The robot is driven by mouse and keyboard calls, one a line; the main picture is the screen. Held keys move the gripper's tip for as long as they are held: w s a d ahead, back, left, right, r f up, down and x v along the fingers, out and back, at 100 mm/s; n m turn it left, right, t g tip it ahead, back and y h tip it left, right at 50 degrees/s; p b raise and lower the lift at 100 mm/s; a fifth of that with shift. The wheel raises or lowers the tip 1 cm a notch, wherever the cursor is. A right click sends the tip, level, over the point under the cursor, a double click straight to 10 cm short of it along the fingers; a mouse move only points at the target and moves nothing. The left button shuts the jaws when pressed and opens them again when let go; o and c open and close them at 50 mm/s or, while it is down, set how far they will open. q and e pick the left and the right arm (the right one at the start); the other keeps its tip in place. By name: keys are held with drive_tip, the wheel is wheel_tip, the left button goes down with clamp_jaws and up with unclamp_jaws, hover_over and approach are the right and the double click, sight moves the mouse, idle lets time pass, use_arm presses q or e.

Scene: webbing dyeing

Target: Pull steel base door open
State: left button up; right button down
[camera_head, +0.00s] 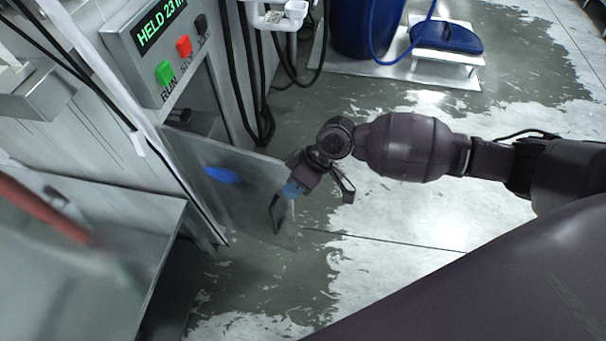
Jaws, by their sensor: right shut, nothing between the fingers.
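The steel base door (240,205) is a flat grey panel below the control box. It stands swung out from the cabinet at an angle, with a dark gap behind its upper edge. A thin dark bar handle (274,214) is near its outer edge, and a blue patch (221,174) shows on its face. My right gripper (291,189) is at the door's outer upper edge, close to the handle. It is shut with nothing in it, and its tip looks blue. I cannot tell whether it touches the door. My left gripper is not in view.
The control box (160,45) with green and red buttons is above the door. Dark cables (262,110) hang beside it. A steel surface (90,240) is at lower left, with a blurred red rod (40,207) over it. A blue drum (365,25) stands behind.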

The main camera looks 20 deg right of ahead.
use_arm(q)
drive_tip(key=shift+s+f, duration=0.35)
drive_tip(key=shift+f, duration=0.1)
use_arm(e)
drive_tip(key=shift+a+f, duration=0.2)
drive_tip(key=shift+a, duration=0.15)
